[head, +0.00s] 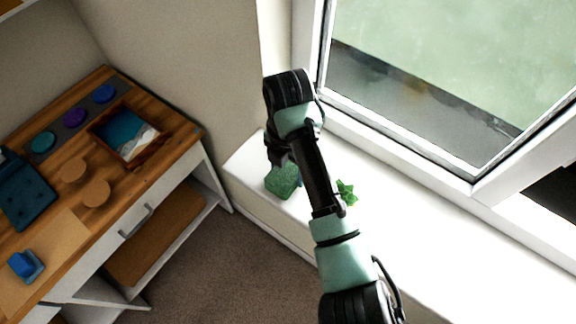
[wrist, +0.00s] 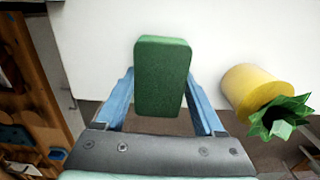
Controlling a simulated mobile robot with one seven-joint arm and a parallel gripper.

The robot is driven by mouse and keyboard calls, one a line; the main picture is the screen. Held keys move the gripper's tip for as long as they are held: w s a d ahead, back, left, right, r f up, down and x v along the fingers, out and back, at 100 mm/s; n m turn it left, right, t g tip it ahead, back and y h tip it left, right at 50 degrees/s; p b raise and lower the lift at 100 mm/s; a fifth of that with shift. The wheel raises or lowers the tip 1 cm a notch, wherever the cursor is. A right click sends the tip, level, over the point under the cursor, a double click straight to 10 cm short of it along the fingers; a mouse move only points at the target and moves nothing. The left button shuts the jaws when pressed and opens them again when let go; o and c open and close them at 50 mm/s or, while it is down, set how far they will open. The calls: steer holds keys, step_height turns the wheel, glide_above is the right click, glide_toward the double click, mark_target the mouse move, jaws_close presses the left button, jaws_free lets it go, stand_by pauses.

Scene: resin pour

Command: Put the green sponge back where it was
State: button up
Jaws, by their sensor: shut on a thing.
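The green sponge (wrist: 163,78) is a rounded block held between the two blue fingers of my gripper (wrist: 161,88) in the wrist view. My gripper is shut on it. In the head view the sponge (head: 282,181) shows below the end of my arm, over the left end of the white windowsill (head: 242,160). I cannot tell whether the sponge touches the sill.
A green spiky plant (head: 347,192) in a yellow pot (wrist: 255,88) stands on the sill, right of the sponge. A wooden desk (head: 170,118) at left holds a tray with a picture (head: 125,133), several coloured discs, round coasters (head: 96,193) and a blue block (head: 22,264). The window stands at right.

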mark_target(288, 169)
steer(key=shift+f, duration=0.2)
steer(key=o, duration=1.3)
steer(key=shift+r, duration=0.1)
step_height(288, 169, up, 12)
steer(key=p, duration=0.3)
steer(key=shift+r, duration=0.15)
